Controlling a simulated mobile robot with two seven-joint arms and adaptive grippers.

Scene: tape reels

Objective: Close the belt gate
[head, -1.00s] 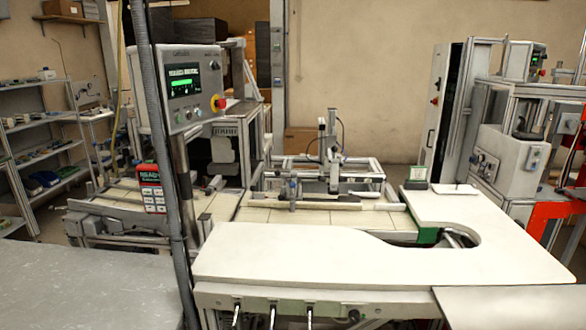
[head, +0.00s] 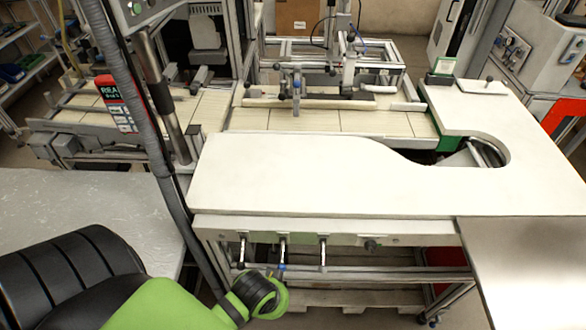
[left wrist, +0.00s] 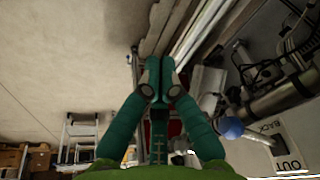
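I cannot single out the belt gate. The tiled belt (head: 320,120) runs behind the white worktop (head: 320,190) in the head view, with a metal frame over it. Three small levers hang under the worktop's front edge: a left one (head: 241,252), a middle one with a blue knob (head: 281,267) and a right one (head: 322,254). The blue knob (left wrist: 230,127) also shows in the left wrist view, right of my left gripper (left wrist: 160,68) and apart from it. That gripper's green fingers are together with nothing visible between them. My right gripper is out of view.
A plate (left wrist: 280,145) lettered BACK and OUT shows near the blue knob. A dark vertical conduit (head: 155,130) stands left of the worktop. A grey table (head: 80,215) lies at left, another surface (head: 530,270) at right. Metal rails run below the worktop.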

